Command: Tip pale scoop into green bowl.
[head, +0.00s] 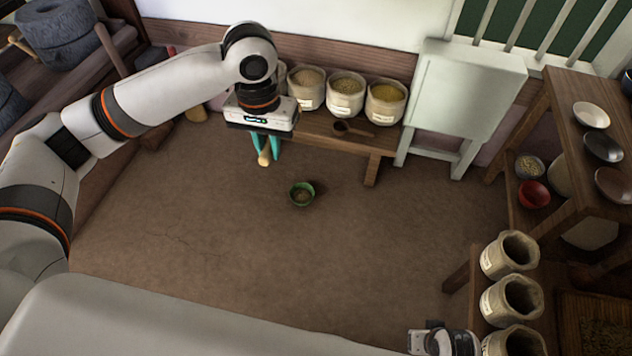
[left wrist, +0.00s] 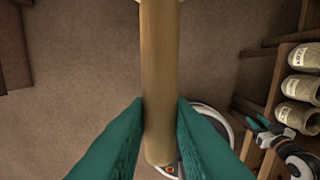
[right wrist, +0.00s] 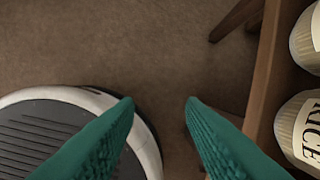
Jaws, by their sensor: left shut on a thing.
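My left gripper (head: 265,150) is shut on the pale scoop (head: 263,159), left of and beyond the green bowl in the head view. The scoop's pale wooden handle (left wrist: 160,80) runs between the teal fingers in the left wrist view; its scooping end is cut off or hidden, so its contents cannot be told. The green bowl (head: 302,193) stands upright on the brown floor, apart from the scoop, with something brownish inside. My right gripper (right wrist: 160,100) is open and empty in the right wrist view, near sacks at the right.
A low bench (head: 330,137) at the back holds several filled sacks and a dark scoop (head: 352,129). A pale green panel (head: 465,95) stands beside it. Shelving at right carries a red bowl (head: 534,194) and open sacks (head: 510,255). Floor around the green bowl is clear.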

